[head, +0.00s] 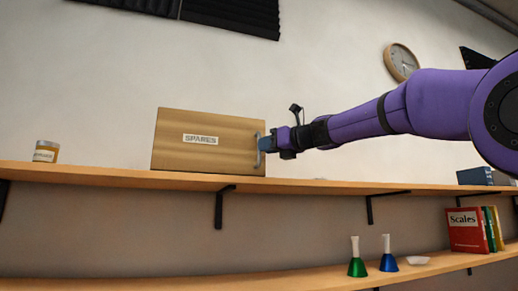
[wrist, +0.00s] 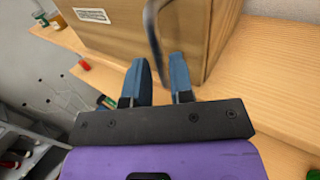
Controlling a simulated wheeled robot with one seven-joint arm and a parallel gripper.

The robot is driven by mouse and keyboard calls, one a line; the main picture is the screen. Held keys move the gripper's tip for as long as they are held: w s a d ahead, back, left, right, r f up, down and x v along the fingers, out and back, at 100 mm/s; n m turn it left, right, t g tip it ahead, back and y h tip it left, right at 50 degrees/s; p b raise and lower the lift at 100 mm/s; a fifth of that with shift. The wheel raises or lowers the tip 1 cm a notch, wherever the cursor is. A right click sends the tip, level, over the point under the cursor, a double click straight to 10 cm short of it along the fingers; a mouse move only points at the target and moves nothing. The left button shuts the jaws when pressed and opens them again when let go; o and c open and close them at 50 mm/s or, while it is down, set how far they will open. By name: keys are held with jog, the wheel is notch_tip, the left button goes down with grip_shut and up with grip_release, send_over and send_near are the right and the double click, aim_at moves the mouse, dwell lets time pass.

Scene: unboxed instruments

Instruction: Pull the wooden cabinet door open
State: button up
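The wooden cabinet (head: 180,158) stands on the upper shelf, with a "SPARES" label on its front door (head: 225,160). The door looks closed against the box. A curved metal handle (head: 258,158) is at the door's right side. My gripper (head: 264,145) is at this handle, reaching in from the right. In the wrist view, the two blue fingers of my gripper (wrist: 160,80) stand apart, with the grey handle (wrist: 153,35) running down between them. Gaps show beside the handle, so the fingers do not look clamped on it. The cabinet (wrist: 200,35) also fills the top of that view.
The lower shelf (head: 310,275) holds green (head: 357,266) and blue (head: 388,261) handbells, a white dish (head: 418,260) and books (head: 468,230).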

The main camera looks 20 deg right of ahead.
aim_at(259, 160)
jog(key=shift+x, duration=1.6)
grip_shut()
jog(key=shift+s, duration=0.15)
